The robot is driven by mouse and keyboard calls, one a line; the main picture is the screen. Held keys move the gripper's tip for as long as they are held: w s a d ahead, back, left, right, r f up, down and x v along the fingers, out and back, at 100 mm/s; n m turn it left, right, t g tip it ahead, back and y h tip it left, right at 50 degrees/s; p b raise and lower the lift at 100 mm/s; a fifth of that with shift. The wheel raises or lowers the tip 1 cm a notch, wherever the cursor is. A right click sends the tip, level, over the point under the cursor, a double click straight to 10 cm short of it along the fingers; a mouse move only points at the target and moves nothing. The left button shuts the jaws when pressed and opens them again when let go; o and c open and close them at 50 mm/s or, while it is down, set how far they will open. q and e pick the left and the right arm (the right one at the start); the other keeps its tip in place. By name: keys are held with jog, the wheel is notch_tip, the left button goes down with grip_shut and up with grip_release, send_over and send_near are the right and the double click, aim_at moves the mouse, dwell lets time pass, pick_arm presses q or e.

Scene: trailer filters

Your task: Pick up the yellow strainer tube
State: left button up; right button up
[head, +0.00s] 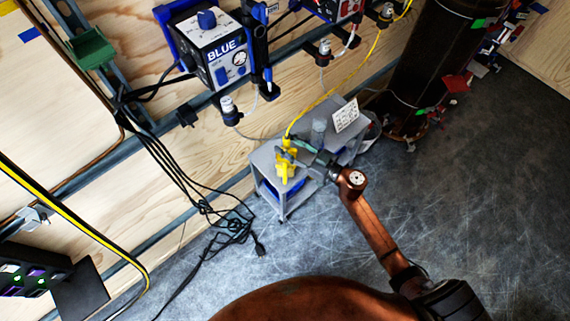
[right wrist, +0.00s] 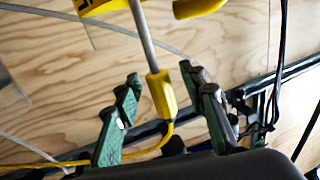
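A yellow tool (head: 284,168), which seems to be the strainer tube, is at the left end of a small grey cart. A yellow hose (head: 325,95) runs from it up to the wall. In the right wrist view its grey metal rod (right wrist: 143,38) ends in a yellow sleeve (right wrist: 161,95). My right gripper (head: 294,151) is at the tool, over the cart. In the right wrist view its green fingers (right wrist: 160,76) are apart, with the sleeve between them and gaps visible on both sides. My left gripper is not in view.
The grey cart (head: 262,160) also bears a clear container (head: 318,131) and a white card (head: 346,115). Black cables (head: 190,180) hang at left. A dark cylinder (head: 425,60) stands at right. The floor (head: 460,190) at right is clear.

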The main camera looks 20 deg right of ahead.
jog(key=shift+w+a, duration=0.1)
jog(key=shift+w, duration=0.1)
jog(key=shift+c, duration=0.6)
grip_shut()
